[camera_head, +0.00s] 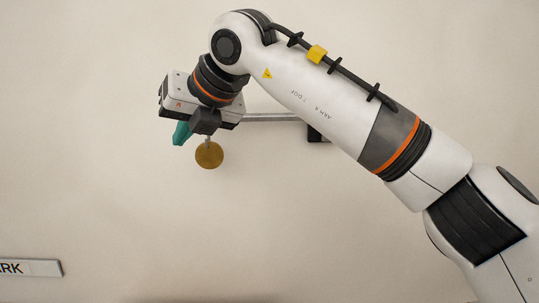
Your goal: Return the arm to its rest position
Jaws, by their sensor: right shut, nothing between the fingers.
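My right arm reaches in from the lower right, with its elbow bend at the upper middle. My right gripper (205,122) hangs below the wrist, pointing down. Its fingers are partly hidden by its own housing; it looks shut, with nothing seen between the fingers. My left gripper is not in view.
A teal piece (182,134) and a round gold disc (209,155) show just below the gripper; I cannot tell what bears them. A thin grey bar (275,117) runs behind my arm to a black block (318,135). A sign (32,268) is at lower left.

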